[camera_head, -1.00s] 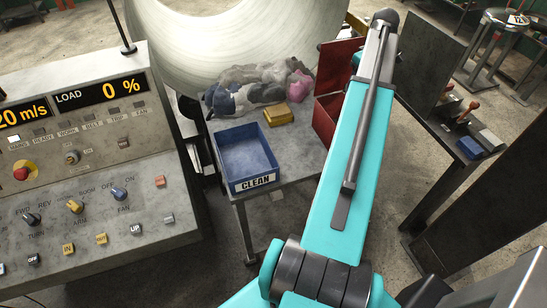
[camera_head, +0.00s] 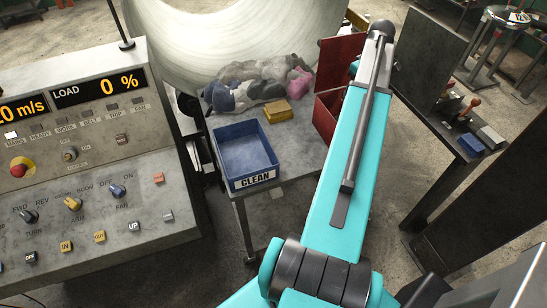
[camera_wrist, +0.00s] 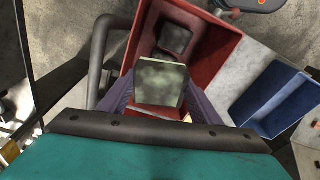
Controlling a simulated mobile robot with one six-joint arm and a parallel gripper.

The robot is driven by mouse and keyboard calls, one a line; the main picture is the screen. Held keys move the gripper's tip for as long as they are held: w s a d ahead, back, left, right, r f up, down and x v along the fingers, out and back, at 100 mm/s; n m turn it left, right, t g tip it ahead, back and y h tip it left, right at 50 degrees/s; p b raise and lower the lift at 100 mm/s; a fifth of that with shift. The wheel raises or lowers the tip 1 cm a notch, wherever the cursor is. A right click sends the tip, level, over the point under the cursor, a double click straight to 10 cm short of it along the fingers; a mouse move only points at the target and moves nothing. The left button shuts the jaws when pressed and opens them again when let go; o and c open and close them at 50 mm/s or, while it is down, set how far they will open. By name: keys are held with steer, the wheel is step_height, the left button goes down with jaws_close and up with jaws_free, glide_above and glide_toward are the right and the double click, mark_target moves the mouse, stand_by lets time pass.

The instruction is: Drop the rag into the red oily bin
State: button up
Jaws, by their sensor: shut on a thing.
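My gripper (camera_wrist: 160,92) is shut on a pale grey-green mottled square piece, the rag (camera_wrist: 160,82), with a dark finger on each side. In the wrist view the rag is held over the open red bin (camera_wrist: 205,50), in front of its opening. A dark square patch shows inside the bin, and I cannot tell what it is. In the head view the red bin (camera_head: 325,113) stands at the right of the small table with its red lid (camera_head: 340,62) raised. My arm hides part of the bin there, and my gripper is out of sight.
A blue bin marked CLEAN (camera_head: 222,158) is on the table (camera_head: 305,150), left of the red bin; it also shows in the wrist view (camera_wrist: 262,125). Behind it are a yellow block (camera_head: 278,111) and a cloth pile (camera_head: 255,88). A control console (camera_head: 150,190) stands left.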

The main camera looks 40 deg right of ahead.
steer(key=shift+f, duration=0.55)
steer(key=o, duration=1.2)
steer(key=shift+c, duration=0.2)
steer(key=shift+r+b, duration=0.2)
steer(key=shift+b, duration=0.1)
step_height(320, 180, up, 13)
steer(key=s+b, duration=0.1)
steer(key=b, duration=0.3)
steer(key=shift+s+r, duration=0.15)
steer(key=shift+s, duration=0.2)
